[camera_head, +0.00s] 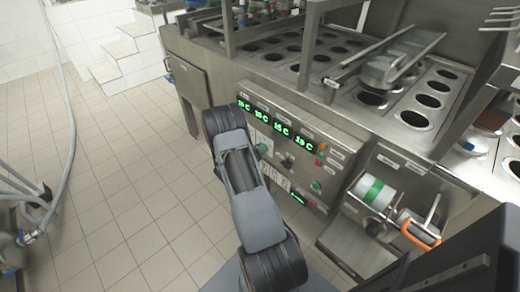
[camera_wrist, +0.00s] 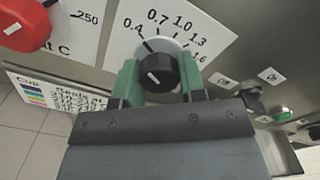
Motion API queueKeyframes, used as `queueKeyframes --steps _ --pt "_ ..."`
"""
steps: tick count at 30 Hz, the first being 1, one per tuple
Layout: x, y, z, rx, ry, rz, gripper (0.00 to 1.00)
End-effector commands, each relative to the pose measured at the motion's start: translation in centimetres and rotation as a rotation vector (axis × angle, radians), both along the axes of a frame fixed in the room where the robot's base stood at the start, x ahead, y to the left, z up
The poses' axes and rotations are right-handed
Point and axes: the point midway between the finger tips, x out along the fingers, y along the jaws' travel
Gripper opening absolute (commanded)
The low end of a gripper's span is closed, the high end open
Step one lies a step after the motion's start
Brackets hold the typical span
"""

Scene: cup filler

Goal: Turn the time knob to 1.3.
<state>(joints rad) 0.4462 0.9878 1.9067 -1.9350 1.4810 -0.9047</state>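The time knob (camera_wrist: 158,72) is black and round, with a short white line on its face. It sits on a white dial plate (camera_wrist: 213,18) marked 0.4, 0.7, 1.0, 1.3 and 1.6. I cannot read for certain which number the white line points to. My gripper (camera_wrist: 159,76) has green fingers, one on each side of the knob in the wrist view. Whether they touch it or stand just clear of it, I cannot tell. In the head view my arm reaches to the control panel (camera_head: 335,187) and hides most of the gripper.
A red knob (camera_wrist: 25,25) beside a 250 C scale is at the upper left in the wrist view. Green digital displays (camera_head: 281,131) run along the panel in the head view. The tiled floor (camera_head: 110,190) is open at left.

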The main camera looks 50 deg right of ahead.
Motion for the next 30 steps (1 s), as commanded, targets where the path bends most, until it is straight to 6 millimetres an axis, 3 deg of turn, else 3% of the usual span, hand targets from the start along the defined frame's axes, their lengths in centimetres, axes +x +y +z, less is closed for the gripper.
queueKeyframes --steps 7,17,30 --pt "-0.01 0.01 0.01 0.0 0.0 0.0 0.14" --pt "0.02 0.01 -0.18 -0.005 -0.065 0.0 0.14" --pt "0.13 -0.01 -0.38 -0.033 -0.439 0.0 0.14"
